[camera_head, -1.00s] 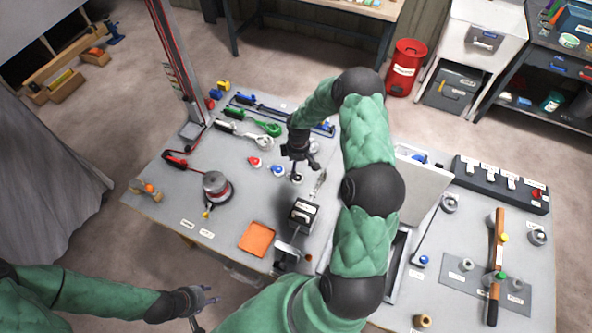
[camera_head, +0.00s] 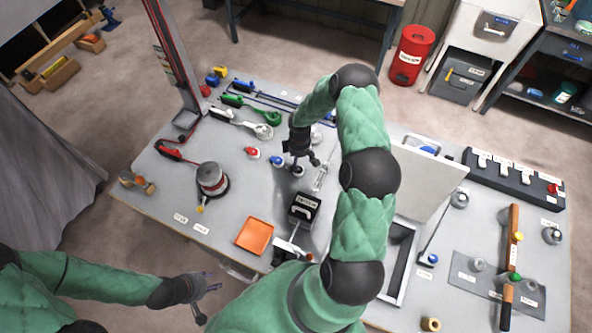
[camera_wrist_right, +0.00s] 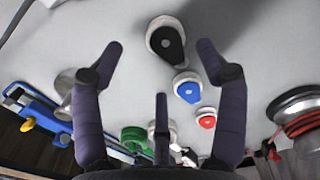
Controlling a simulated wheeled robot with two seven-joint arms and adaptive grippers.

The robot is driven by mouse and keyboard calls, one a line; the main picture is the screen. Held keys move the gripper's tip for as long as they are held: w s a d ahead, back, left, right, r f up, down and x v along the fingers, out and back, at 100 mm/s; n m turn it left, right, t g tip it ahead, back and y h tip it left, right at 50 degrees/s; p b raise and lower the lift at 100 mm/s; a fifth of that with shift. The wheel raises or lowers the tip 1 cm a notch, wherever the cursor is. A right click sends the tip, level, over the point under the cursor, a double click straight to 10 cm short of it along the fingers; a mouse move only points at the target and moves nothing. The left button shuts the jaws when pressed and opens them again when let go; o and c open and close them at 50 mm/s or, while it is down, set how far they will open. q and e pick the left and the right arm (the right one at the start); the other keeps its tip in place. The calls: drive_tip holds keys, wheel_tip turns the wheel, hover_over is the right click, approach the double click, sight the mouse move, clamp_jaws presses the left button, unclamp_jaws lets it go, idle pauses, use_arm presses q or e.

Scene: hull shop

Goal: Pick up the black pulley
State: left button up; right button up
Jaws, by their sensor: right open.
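The black pulley (camera_wrist_right: 167,40) shows in the right wrist view as a black teardrop body with a pale rim, lying on the grey bench beyond my fingertips. In the head view the black pulley (camera_head: 298,172) is partly hidden under my right gripper (camera_head: 304,162). My right gripper (camera_wrist_right: 160,65) is open and empty; its fingers are spread to either side of the pulley in the wrist view and do not visibly touch it. My left gripper (camera_head: 207,298) is open and empty, low at the front, off the bench edge.
A blue pulley (camera_wrist_right: 188,87) and a red pulley (camera_wrist_right: 207,118) lie close beside the black one. A wire spool (camera_head: 211,180), an orange tray (camera_head: 254,236) and a black block (camera_head: 304,207) stand nearby. An open-lidded case (camera_head: 425,182) stands right of my right arm.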

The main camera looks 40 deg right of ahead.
drive_tip(key=shift+s+a+f, duration=0.1)
drive_tip(key=shift+a+f, duration=0.05)
drive_tip(key=shift+f, duration=1.35)
drive_tip(key=shift+s+a+f, duration=0.1)
drive_tip(key=shift+a+f, duration=0.05)
drive_tip(key=shift+f, duration=1.35)
drive_tip(key=c, duration=1.2)
